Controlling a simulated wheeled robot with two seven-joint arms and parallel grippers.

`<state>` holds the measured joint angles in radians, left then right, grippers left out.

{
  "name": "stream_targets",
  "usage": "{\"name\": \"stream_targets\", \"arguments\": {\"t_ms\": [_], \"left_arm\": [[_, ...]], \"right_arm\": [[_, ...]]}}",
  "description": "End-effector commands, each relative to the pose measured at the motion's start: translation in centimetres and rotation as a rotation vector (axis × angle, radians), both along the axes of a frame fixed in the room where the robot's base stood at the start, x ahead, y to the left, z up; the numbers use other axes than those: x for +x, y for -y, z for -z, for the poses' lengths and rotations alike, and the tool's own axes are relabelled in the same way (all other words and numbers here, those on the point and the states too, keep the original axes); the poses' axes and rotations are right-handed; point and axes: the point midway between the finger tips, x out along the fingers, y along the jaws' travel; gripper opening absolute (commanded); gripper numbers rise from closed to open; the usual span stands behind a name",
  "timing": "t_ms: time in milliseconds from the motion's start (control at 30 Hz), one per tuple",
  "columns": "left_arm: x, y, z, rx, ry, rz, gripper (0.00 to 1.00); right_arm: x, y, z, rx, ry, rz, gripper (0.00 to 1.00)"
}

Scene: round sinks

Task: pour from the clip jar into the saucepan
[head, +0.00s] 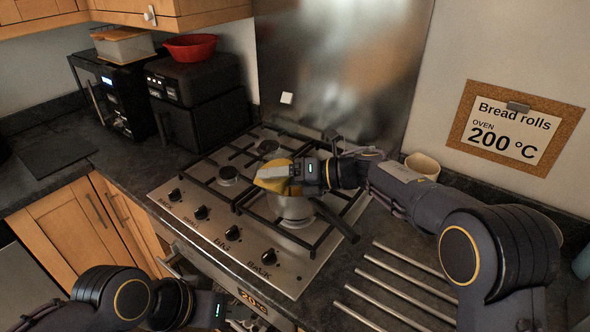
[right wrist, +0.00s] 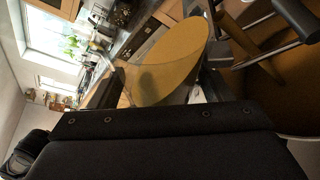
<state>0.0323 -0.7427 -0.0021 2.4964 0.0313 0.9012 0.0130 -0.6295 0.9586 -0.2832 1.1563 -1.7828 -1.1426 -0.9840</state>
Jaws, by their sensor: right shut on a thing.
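The clip jar (head: 272,173), with a yellow part showing, is held tilted over the saucepan in the head view. My right gripper (head: 292,174) is shut on it. The jar's yellow round face (right wrist: 175,62) fills much of the right wrist view, with a clear part beside it. The saucepan (head: 291,207) stands on the front right of the hob, its dark handle pointing to the lower right. The jar and gripper hide part of its opening, so its inside cannot be seen. My left gripper (head: 243,322) is low at the bottom edge, in front of the hob; its fingers are unclear.
The steel hob (head: 185,206) has knobs along its front. Metal rods (head: 393,284) lie on the dark worktop to the right. A cream pot (head: 422,165) stands behind my right arm. Black appliances, a red bowl (head: 191,46) and a lidded box (head: 122,46) are at the back left.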

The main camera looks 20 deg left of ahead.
Motion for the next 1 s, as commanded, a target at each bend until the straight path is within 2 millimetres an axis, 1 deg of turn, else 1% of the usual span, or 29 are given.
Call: {"name": "stream_targets", "arguments": {"t_ms": [1000], "left_arm": [[0.0, 0.0, -0.02, 0.0, 0.0, 0.0, 0.34]], "right_arm": [[-0.06, -0.05, -0.01, 0.016, -0.063, -0.001, 0.29]]}}
